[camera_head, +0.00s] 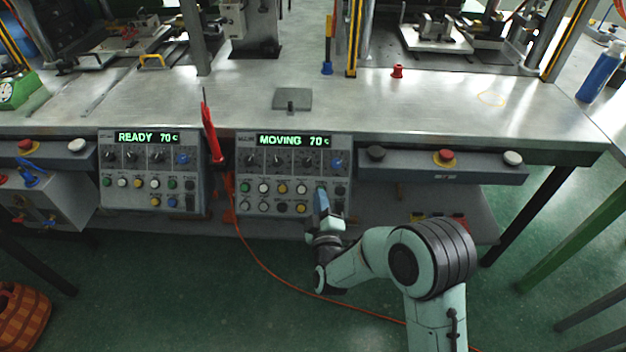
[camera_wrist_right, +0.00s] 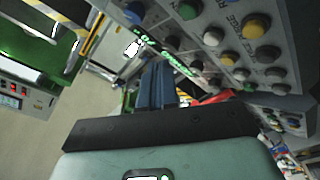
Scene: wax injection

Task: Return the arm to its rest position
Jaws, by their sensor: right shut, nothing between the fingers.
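My right arm comes in from the lower right in the head view, and its gripper (camera_head: 321,200) points up in front of the lower right part of the right control panel (camera_head: 242,200). Its blue fingers are together with nothing between them. I cannot tell whether they touch the panel's buttons. The right panel's display reads "MOVING 70". In the right wrist view the shut blue fingers (camera_wrist_right: 158,86) show beside a panel (camera_wrist_right: 225,60) with coloured buttons. My left gripper does not show in the head view.
A left panel (camera_head: 118,200) reads "READY 70". A red tool (camera_head: 212,140) hangs between the panels, and an orange cable runs down to the floor. The metal table (camera_head: 420,110) has a button bar (camera_head: 480,170) along its front. Green floor below is mostly open.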

